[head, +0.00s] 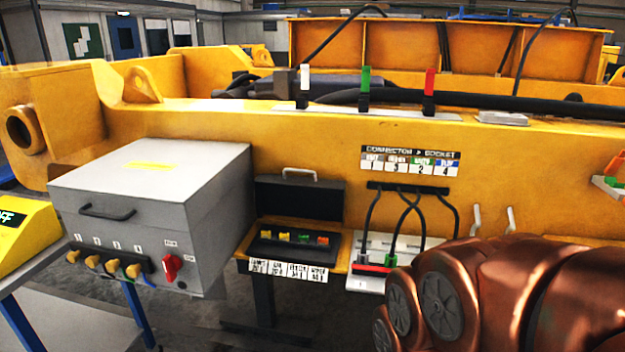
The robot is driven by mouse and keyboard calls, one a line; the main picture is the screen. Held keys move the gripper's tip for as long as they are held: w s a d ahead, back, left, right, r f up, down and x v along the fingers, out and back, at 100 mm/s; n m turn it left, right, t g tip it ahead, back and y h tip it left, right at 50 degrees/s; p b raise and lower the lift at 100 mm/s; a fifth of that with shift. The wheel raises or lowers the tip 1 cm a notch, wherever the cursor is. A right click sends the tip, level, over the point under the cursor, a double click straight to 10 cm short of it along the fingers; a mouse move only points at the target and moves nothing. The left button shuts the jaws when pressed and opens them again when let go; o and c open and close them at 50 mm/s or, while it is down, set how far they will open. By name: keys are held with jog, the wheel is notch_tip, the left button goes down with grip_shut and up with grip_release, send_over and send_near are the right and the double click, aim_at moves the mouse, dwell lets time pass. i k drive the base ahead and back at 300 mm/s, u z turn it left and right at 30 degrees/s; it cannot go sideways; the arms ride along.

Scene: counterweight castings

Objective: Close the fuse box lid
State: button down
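The fuse box (262,247) is a small black box at the middle of the head view, in front of the yellow casting. Several coloured fuses, yellow, green and orange, sit in a row inside it. Its dark lid (300,203) stands open, upright at the back of the box, with a light grey handle (300,172) on its top edge. A strip of white labels (288,271) runs along the box front. My copper-coloured arm fills the lower right. My gripper is not in view.
A grey cabinet (215,195) with a black handle, connectors and a red switch stands close left of the fuse box. Right of it are hanging black cables (405,220) and a white socket panel (372,247). White, green and red levers (365,85) stand on the yellow beam above.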

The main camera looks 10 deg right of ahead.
aim_at(284, 194)
jog(key=z, duration=0.5)
jog(key=k, duration=0.15)
jog(key=u, duration=1.4)
jog(key=i, duration=1.25)
jog(key=z, duration=0.5)
